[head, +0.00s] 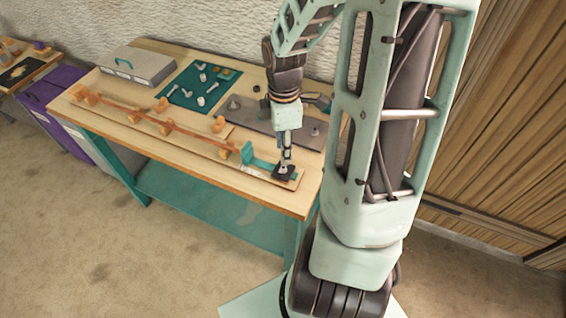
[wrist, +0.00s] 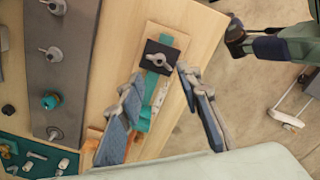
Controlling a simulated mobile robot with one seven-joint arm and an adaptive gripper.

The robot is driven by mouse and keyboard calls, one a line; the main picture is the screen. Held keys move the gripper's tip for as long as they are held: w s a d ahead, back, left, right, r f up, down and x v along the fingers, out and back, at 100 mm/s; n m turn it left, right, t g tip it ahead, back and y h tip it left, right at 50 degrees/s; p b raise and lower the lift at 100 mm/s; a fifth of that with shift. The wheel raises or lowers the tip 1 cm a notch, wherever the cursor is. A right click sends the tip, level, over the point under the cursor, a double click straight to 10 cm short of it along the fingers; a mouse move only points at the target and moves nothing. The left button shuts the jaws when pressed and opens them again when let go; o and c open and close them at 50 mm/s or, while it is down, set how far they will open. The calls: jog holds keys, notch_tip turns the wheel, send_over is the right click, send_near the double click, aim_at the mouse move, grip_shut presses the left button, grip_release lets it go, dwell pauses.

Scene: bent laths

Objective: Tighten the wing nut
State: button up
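The wing nut (wrist: 159,58) is a grey metal piece with two wings, seated on a dark square plate (wrist: 149,47). The plate lies over a teal strip near the end of a wooden board (wrist: 173,33). In the head view the dark plate (head: 292,176) shows at the bench's front right, with the nut mostly hidden by my gripper (head: 284,165). In the wrist view my gripper (wrist: 160,74) is open, its two fingers apart and nothing between them. The fingertips appear on either side of the nut, just short of it in the picture; I cannot tell the height gap.
A thin orange-brown lath (head: 150,120) runs between orange blocks along the board. A grey plate with metal knobs (wrist: 60,85) lies beside it. A teal mat (head: 187,98) with loose hardware and a grey box (head: 135,68) stand farther back.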

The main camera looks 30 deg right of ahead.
aim_at(284, 168)
notch_tip(284, 168, down, 7)
jog(key=shift+r+b, duration=0.1)
jog(key=shift+b, duration=0.35)
grip_shut()
